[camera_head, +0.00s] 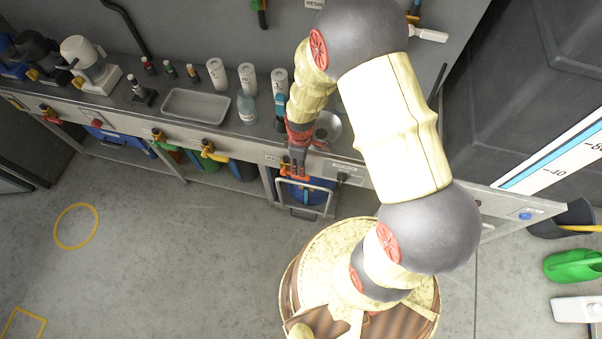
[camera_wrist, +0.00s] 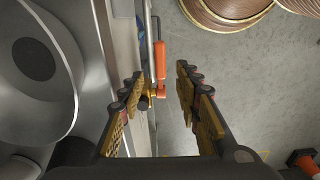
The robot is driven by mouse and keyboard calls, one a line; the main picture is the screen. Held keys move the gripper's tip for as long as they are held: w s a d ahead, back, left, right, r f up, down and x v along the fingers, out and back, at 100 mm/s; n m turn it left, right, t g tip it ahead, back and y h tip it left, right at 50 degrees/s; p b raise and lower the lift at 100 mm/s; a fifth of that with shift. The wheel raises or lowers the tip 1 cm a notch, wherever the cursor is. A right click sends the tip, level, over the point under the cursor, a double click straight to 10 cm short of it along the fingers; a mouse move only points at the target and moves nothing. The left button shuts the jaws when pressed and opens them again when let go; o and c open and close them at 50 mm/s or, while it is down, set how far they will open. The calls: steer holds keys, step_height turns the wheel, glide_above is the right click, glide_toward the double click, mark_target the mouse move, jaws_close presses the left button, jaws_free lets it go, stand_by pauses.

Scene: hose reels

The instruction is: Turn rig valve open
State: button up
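A valve with an orange-red lever (camera_wrist: 160,60) and a brass body (camera_wrist: 158,91) sits on the front of the bench in the wrist view. The lever points up in that picture, away from my palm. My gripper (camera_wrist: 160,82) is open, with one finger on each side of the valve and visible gaps between. No contact shows. In the head view, my gripper (camera_head: 297,163) is at the bench's front edge, just above the orange-red lever (camera_head: 294,177). My fingers partly hide the valve body there.
A tray (camera_head: 196,105), bottles and white canisters (camera_head: 248,79) stand on the bench. A grey funnel-like bowl (camera_wrist: 38,62) is close to my left finger. Open floor (camera_head: 190,240) lies before the bench.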

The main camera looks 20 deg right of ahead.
step_height(320, 180, down, 8)
steer(key=b, duration=0.2)
steer(key=shift+r+b, duration=0.1)
steer(key=shift+b, duration=0.25)
steer(key=c, duration=0.3)
jaws_close()
stand_by(0.5)
